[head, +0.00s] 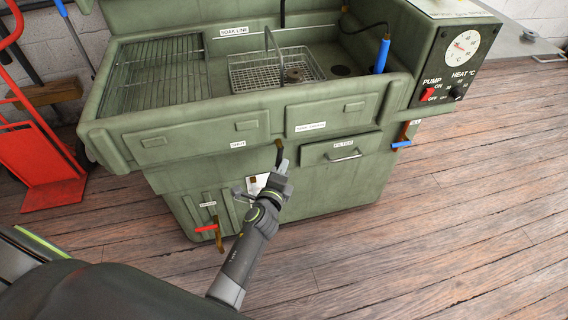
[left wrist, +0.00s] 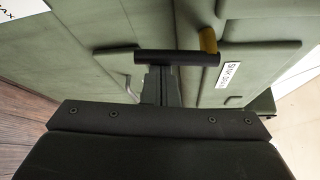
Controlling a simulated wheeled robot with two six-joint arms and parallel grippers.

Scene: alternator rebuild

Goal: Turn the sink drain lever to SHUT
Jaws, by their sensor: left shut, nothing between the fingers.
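The sink drain lever (head: 279,152) has a black handle and a brass-coloured pivot. It is on the green washer's front, left of the SINK DRAIN label (head: 311,127). In the left wrist view its black handle (left wrist: 190,58) lies across the picture, with the brass stem (left wrist: 208,40) near its right end. My left gripper (head: 284,165) is shut and empty, with its tips right at the handle. The shut fingers (left wrist: 160,84) end at the handle's left part; I cannot tell whether they touch it. My right gripper is out of view.
A red-handled lever (head: 207,228) is low on the cabinet's left, and a blue-handled lever (head: 401,144) is on its right side. The filter drawer (head: 341,148) has a protruding handle. A red hand truck (head: 40,150) stands at left. The wooden floor (head: 450,220) at right is clear.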

